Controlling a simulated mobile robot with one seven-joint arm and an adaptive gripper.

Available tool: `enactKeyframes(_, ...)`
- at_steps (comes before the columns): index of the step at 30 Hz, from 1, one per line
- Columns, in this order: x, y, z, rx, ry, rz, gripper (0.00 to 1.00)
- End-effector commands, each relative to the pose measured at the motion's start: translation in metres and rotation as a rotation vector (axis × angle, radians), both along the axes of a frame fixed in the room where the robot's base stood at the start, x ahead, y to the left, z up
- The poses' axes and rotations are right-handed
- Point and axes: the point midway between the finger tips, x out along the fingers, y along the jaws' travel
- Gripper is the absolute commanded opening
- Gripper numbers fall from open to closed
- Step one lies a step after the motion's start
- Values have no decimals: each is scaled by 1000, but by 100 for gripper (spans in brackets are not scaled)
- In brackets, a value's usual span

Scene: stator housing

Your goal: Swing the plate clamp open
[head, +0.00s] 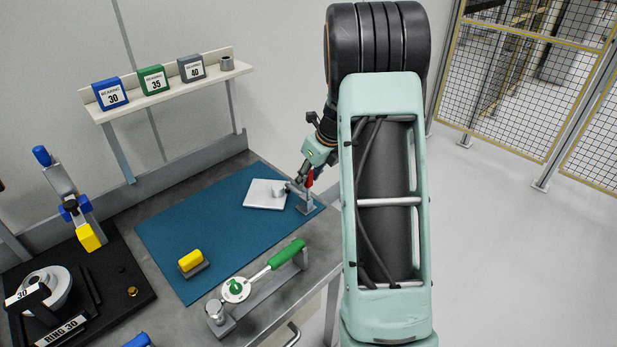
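The plate clamp (306,207) stands at the right end of the blue mat, beside a white plate (258,195). Its red handle (310,178) points up. A grey part reaches left from the clamp over the plate's right edge, where a small light cylinder shows; whether it presses on the plate is too small to tell. My gripper (301,180) is at the clamp, close to the red handle, coming down from above. Its fingers are small and partly merged with the clamp, so I cannot tell whether they touch or grip the handle.
The blue mat (195,235) holds a yellow-topped block (191,261). A green-handled tool (272,268) lies on a grey stand at the front. A black board (110,265) with a press and ring housing is at left. A shelf (165,93) with bearing boxes hangs behind.

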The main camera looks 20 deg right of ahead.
Motion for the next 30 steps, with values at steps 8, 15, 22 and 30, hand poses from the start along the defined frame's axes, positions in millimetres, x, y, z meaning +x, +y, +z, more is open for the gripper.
enactKeyframes(8,0,0,0,0,0,0,12)
enactKeyframes(15,0,0,0,0,0,0,0)
enactKeyframes(22,-1,0,0,1,-2,0,0)
enactKeyframes(30,-4,-2,-5,16,-43,-2,0)
